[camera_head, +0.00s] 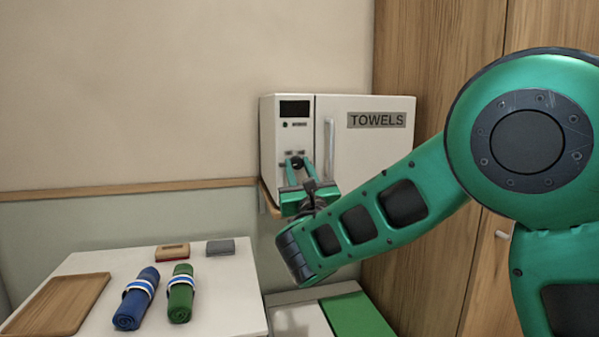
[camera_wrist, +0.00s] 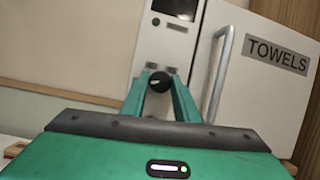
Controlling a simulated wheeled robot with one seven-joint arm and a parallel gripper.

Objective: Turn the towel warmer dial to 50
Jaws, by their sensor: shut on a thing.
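The towel warmer (camera_head: 364,145) is a white cabinet with a "TOWELS" label, standing on a shelf against the wall. Its control panel is on the left of the front, with a dark display (camera_head: 295,109) at the top. The small black dial (camera_wrist: 159,82) sits low on the panel; it also shows in the head view (camera_head: 297,162). My gripper (camera_wrist: 158,85) reaches up to the panel, with its two green fingers closed on the dial from either side. The dial's marks and its pointed number are too small and partly hidden to read.
The warmer's vertical door handle (camera_wrist: 219,74) is close to the right of my fingers. A white table (camera_head: 215,297) at lower left holds a wooden tray (camera_head: 60,303), rolled blue (camera_head: 136,298) and green (camera_head: 180,294) towels and two small blocks. A wooden wardrobe (camera_head: 425,240) stands right.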

